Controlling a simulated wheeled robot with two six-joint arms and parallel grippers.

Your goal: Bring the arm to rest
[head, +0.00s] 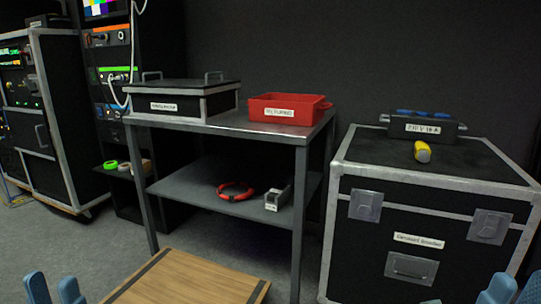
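My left gripper (54,291) shows at the bottom left edge as two blue fingertips standing apart, with nothing between them. My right gripper (514,292) shows at the bottom right corner, partly cut off by the frame. Its two blue fingertips also stand apart, with nothing seen between them. Both grippers are in the near foreground and appear clear of the furniture. The rest of both arms is out of view.
A dark metal table (225,124) holds a lidded case (187,98) and a red bin (288,108). Its lower shelf has a red cable coil (236,197). A flight case (430,180) carries a yellow connector (422,152) and power box (427,126). A wooden board (190,280) lies low in front.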

